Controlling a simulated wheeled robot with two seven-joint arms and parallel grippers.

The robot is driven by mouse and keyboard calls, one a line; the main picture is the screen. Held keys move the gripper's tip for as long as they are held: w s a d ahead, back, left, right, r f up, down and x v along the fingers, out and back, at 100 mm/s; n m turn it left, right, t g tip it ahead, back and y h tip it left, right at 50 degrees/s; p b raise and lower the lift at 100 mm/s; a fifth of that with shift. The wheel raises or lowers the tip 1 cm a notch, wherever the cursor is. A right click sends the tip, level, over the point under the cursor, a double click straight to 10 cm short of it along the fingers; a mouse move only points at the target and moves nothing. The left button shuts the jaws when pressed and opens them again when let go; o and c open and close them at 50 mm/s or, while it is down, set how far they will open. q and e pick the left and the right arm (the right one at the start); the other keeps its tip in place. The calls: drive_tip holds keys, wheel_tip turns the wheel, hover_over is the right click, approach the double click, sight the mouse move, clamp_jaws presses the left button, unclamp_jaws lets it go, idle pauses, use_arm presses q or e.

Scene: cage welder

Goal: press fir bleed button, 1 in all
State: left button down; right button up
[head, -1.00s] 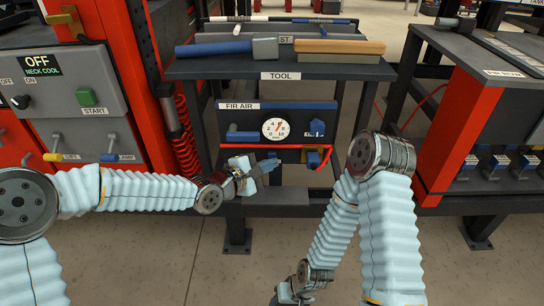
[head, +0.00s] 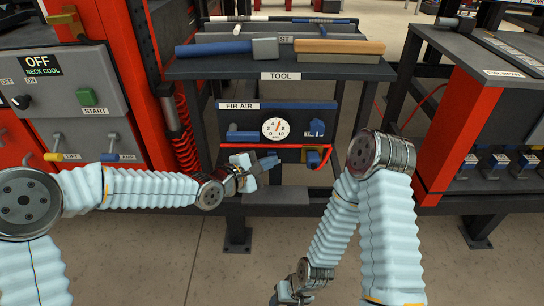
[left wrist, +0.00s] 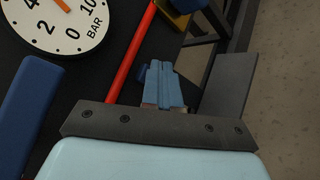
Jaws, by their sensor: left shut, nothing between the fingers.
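The FIR AIR panel (head: 240,106) carries a round white gauge (head: 276,129), which also shows in the left wrist view (left wrist: 58,20). A small blue part (head: 317,127) with a partly legible label beginning "BL" sits right of the gauge. My left gripper (head: 264,163) is shut and empty, in front of the panel's lower part and below the gauge. In the left wrist view its pale blue fingers (left wrist: 162,84) lie together beside the red hose (left wrist: 131,55). My right gripper (head: 286,293) is low at the bottom edge; its fingers cannot be made out.
A yellow-and-blue valve (head: 313,158) sits at the panel's lower right. A coiled red hose (head: 185,140) hangs at the left.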

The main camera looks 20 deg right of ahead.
idle(0.4)
use_arm(q)
drive_tip(key=shift+s+a, duration=0.25)
drive_tip(key=shift+s, duration=0.55)
drive_tip(key=shift+b, duration=0.3)
drive_tip(key=shift+s+a+b, duration=0.15)
drive_tip(key=shift+s+a, duration=0.1)
drive_tip(key=shift+s, duration=0.55)
drive_tip(key=shift+s+a+b, duration=0.15)
drive_tip(key=shift+s+a, duration=0.05)
drive_tip(key=shift+s, duration=0.6)
drive_tip(key=shift+s+a+b, duration=0.15)
drive_tip(key=shift+s+a, duration=0.1)
drive_tip(key=shift+s, duration=0.55)
